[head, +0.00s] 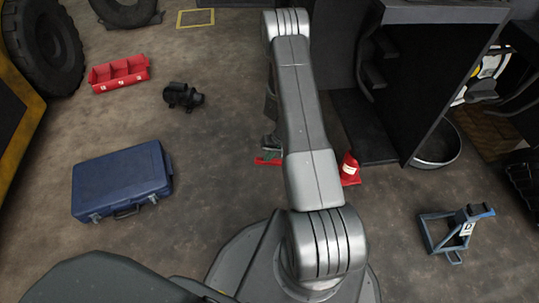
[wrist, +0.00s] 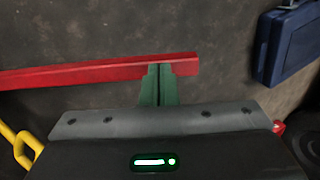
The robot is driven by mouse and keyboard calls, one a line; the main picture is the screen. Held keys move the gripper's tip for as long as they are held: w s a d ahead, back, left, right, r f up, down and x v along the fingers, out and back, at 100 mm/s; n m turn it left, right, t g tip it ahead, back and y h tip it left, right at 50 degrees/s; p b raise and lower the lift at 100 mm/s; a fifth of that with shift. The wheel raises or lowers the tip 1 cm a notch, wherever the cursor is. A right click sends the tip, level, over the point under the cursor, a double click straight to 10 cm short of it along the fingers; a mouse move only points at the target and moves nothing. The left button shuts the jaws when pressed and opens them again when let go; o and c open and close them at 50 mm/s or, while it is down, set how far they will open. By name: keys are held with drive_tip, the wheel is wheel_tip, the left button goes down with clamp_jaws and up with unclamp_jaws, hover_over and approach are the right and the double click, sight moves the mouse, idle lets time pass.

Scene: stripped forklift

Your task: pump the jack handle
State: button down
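The jack handle (wrist: 90,73) is a long red bar. It runs from the left edge of the wrist view to an end right of my gripper (wrist: 158,72). The gripper's green fingers are together with only a thin seam between them. Their tips overlap the bar near its right end; I cannot tell whether they touch it. In the head view, a short red piece of the handle (head: 263,161) shows left of my arm. A red body with a pale label (head: 350,170), apparently the jack, shows right of the arm. My arm hides what lies between.
A blue case (head: 122,182) lies on the floor at left, with a red bin (head: 119,74) and a small black part (head: 183,97) beyond. A dark cabinet (head: 440,60) stands at right, a blue frame (head: 457,232) nearer. Floor between case and arm is clear.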

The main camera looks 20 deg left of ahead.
sight(258, 159)
drive_tip(key=s+a+f+t+h+b, duration=0.1)
drive_tip(key=f+b, duration=0.1)
drive_tip(key=f, duration=0.4)
drive_tip(key=s+a+f+t+h+b, duration=0.1)
drive_tip(key=a+f+h+b, duration=0.1)
drive_tip(key=f, duration=0.5)
drive_tip(key=shift+a+f+b, duration=0.25)
drive_tip(key=shift+b, duration=0.3)
wheel_tip(258, 159, up, 15)
drive_tip(key=p, duration=0.6)
drive_tip(key=shift+r, duration=0.1)
drive_tip(key=w+d+r+g+y, duration=0.2)
drive_tip(key=d+r, duration=0.5)
drive_tip(key=r, duration=0.4)
drive_tip(key=w+y, duration=0.1)
drive_tip(key=w, duration=0.1)
drive_tip(key=shift+w+d+r, duration=0.25)
drive_tip(key=shift+w+d, duration=0.05)
drive_tip(key=shift+d, duration=0.05)
drive_tip(key=shift+f, duration=0.1)
